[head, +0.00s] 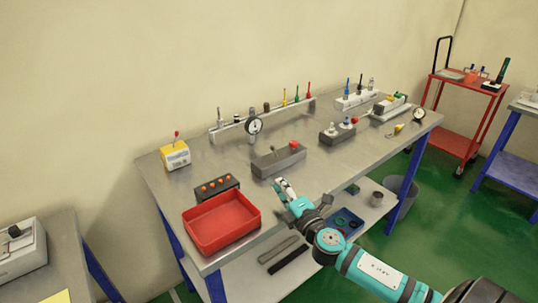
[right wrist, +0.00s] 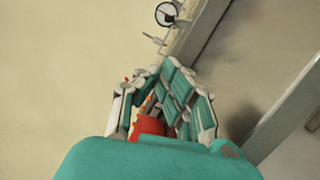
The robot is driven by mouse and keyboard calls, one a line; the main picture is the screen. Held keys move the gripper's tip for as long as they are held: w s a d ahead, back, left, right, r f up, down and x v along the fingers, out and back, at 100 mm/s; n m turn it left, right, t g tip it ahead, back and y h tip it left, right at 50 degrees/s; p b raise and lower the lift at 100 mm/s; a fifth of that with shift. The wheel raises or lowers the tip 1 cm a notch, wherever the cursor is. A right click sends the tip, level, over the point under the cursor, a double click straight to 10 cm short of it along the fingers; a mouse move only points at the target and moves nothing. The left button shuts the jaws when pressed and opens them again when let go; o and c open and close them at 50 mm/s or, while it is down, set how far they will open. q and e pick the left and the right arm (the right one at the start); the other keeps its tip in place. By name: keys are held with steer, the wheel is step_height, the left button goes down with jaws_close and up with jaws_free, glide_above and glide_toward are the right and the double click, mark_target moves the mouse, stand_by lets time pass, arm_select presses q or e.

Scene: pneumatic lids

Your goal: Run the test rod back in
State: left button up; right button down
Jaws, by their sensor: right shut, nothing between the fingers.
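My right gripper (head: 283,187) is shut and empty above the front edge of the bench, in front of a grey block with a red knob (head: 293,144). It also fills the middle of the right wrist view (right wrist: 165,100). Several control devices stand on the bench: a yellow box with a red-tipped lever (head: 175,154), a black box with several orange buttons (head: 217,187), and a dark block with silver fittings and a red ball (head: 338,131). A long grey unit (head: 391,108) lies at the far right. I cannot tell which part is the test rod. My left gripper is not in view.
A red tray (head: 222,222) stands at the bench's front left corner. A dial gauge (head: 255,125) and a rack of coloured tools (head: 290,103) stand at the back. A red trolley (head: 455,144) is at the right. The bench top (head: 320,163) between the blocks is bare.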

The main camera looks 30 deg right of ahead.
mark_target(270, 165)
steer(key=shift+w, duration=0.25)
steer(key=w, duration=0.2)
steer(key=w+p, duration=0.1)
steer(key=w, duration=0.2)
steer(key=w+d, duration=0.1)
steer(key=w, duration=0.1)
steer(key=shift+w+r, duration=0.3)
steer(key=shift+w, duration=0.05)
steer(key=w+d, duration=0.2)
steer(key=w, duration=0.1)
steer(key=shift+w+d+p, duration=0.1)
steer(key=shift+w+p, duration=0.15)
steer(key=shift+p, duration=0.15)
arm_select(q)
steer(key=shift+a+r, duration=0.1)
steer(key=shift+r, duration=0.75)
arm_select(e)
steer(key=shift+w+d+r, duration=0.2)
steer(key=shift+w+d, duration=0.25)
steer(key=shift+d, duration=0.2)
